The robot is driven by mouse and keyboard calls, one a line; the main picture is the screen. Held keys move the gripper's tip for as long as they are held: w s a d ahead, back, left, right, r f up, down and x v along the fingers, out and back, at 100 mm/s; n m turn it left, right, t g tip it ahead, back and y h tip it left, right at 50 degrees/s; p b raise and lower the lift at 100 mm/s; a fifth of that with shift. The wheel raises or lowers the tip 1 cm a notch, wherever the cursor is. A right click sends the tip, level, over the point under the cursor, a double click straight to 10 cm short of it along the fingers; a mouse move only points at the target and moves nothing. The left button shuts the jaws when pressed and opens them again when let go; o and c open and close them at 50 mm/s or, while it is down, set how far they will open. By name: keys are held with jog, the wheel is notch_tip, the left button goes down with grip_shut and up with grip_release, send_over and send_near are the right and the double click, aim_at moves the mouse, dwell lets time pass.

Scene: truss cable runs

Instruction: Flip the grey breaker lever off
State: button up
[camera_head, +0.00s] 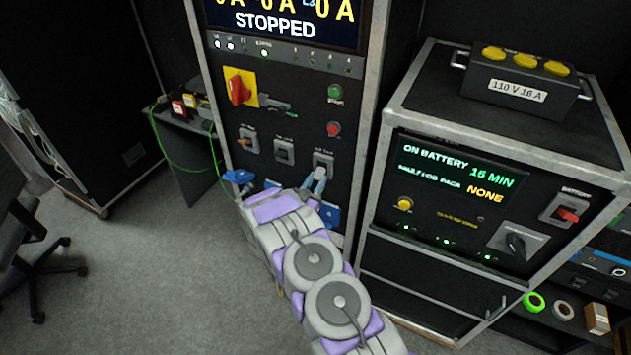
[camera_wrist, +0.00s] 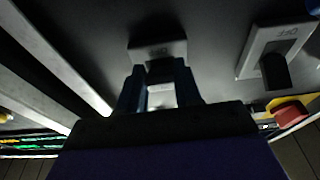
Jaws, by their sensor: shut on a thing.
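Three small breakers with grey plates sit in a row on the black cabinet front in the head view: a left one (camera_head: 249,142), a middle one (camera_head: 284,151) and a right one (camera_head: 323,160). My gripper (camera_head: 318,178) reaches up to the right breaker, its fingertips at that plate. In the wrist view my gripper (camera_wrist: 160,90) is shut at the same grey plate (camera_wrist: 157,50), gripping its lever. The fingers hide most of the lever. A neighbouring breaker (camera_wrist: 275,50) with a dark lever shows to the right, clear of the fingers.
Above the breakers are a red rotary switch (camera_head: 239,88) on yellow, a green button (camera_head: 335,93), a red button (camera_head: 334,129) and a screen (camera_head: 280,20) reading STOPPED. A second cabinet (camera_head: 420,235) stands close on the right. Open carpet (camera_head: 150,270) lies to the left.

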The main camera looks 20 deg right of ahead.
dwell(0.4)
jog(key=o, duration=1.1)
jog(key=shift+c, duration=0.2)
jog(key=f+p+v, duration=0.1)
jog(key=p+v, duration=0.1)
jog(key=v, duration=1.5)
jog(key=shift+a+p, duration=0.2)
jog(key=shift+p, duration=0.15)
